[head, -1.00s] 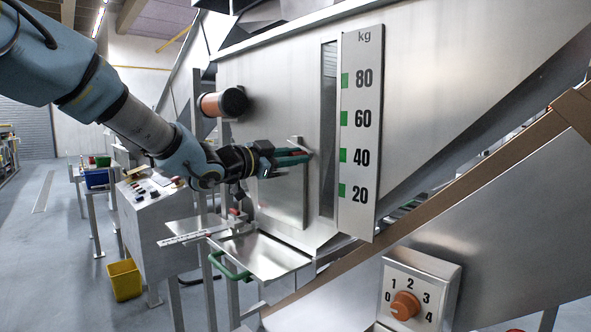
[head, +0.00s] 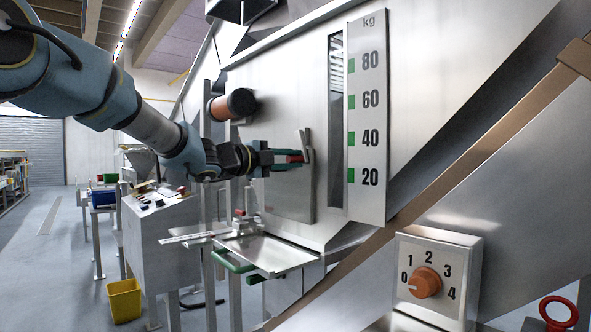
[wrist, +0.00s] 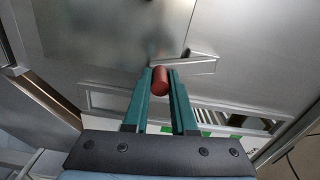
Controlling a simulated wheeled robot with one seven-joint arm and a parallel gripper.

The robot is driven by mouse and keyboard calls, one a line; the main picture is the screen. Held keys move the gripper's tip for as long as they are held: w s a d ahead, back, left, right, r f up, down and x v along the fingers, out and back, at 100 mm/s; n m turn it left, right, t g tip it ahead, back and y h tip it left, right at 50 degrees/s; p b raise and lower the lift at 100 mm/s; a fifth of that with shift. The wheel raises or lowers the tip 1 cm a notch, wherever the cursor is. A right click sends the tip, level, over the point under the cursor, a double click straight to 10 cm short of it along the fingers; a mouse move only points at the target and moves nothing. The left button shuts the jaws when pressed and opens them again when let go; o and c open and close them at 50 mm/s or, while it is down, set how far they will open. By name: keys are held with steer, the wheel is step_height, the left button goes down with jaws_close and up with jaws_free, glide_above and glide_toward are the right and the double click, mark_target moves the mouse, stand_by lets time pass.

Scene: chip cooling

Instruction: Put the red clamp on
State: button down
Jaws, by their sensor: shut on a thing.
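My gripper (head: 283,158) is shut on a red cylinder (head: 294,158), at a metal lever (head: 306,146) on the flat hatch panel (head: 290,195) of the steel hopper. In the wrist view, the red cylinder (wrist: 160,80) sits between the two green fingers, with the metal lever (wrist: 190,66) just beyond it. The cylinder appears joined to the lever, but the joint is hidden. A small red piece (head: 239,213) sits by the ruled bar beside the tray. A red ring (head: 558,312) shows at the lower right edge. I cannot tell which red thing is the clamp.
A steel tray (head: 270,256) with a green handle (head: 232,262) juts out below the hatch. A kg scale plate (head: 367,120) is right of the lever. A control box with an orange knob (head: 425,283) is in front. Floor is open at left.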

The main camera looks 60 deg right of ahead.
steer(key=shift+w+d+f+m+b, duration=0.15)
steer(key=shift+w+m+b, duration=0.35)
steer(key=shift+m, duration=0.35)
steer(key=shift+w+d+f+m+b, duration=0.15)
steer(key=shift+w+m+b, duration=0.25)
steer(key=shift+m+b, duration=0.35)
steer(key=shift+r, duration=0.1)
steer(key=c, duration=0.7)
jaws_free()
steer(key=shift+c, duration=0.2)
steer(key=shift+w+a, duration=0.1)
steer(key=v, duration=1)
steer(key=shift+a+b, duration=0.3)
steer(key=shift+b, duration=0.15)
